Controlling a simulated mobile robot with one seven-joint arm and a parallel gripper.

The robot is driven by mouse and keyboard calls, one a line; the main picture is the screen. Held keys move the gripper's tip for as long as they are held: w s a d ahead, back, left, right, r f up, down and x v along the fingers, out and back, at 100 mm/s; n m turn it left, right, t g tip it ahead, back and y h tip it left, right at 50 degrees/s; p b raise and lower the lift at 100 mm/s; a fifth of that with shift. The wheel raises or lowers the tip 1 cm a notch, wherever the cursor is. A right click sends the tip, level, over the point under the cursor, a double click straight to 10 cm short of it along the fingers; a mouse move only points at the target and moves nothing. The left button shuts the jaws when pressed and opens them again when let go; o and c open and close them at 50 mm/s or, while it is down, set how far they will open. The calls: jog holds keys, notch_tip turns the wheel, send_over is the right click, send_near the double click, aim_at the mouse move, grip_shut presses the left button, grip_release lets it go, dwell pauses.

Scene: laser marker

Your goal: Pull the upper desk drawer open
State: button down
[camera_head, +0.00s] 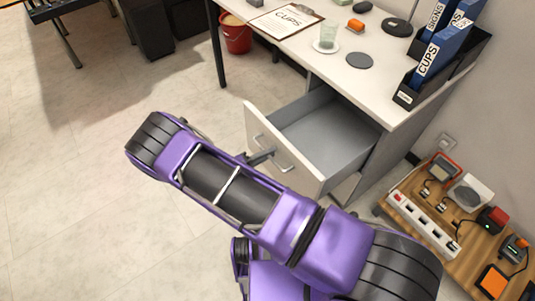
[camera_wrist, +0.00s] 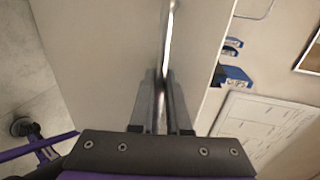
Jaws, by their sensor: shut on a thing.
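The upper desk drawer (camera_head: 318,130) stands well out from the white desk in the head view, and its grey inside looks empty. Its pale front (camera_head: 296,160) faces my arm. In the wrist view the metal handle (camera_wrist: 169,40) runs down between the two fingers of my gripper (camera_wrist: 163,100), which are shut on it. In the head view my gripper (camera_head: 262,157) is at the drawer front, partly hidden by my purple arm. The lower part of the desk cabinet is mostly hidden behind the drawer and arm.
The desk top (camera_head: 325,70) holds a clipboard (camera_head: 287,19), a glass (camera_head: 327,38), a dark disc (camera_head: 359,60) and binders (camera_head: 440,52). A wooden board with electrical items (camera_head: 420,225) is at right. A red bucket (camera_head: 236,35) stands behind. Floor at left is clear.

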jog(key=shift+a, duration=0.15)
jog(key=c, duration=1.2)
grip_release()
jog(key=v, duration=1.7)
jog(key=shift+s+a, duration=0.15)
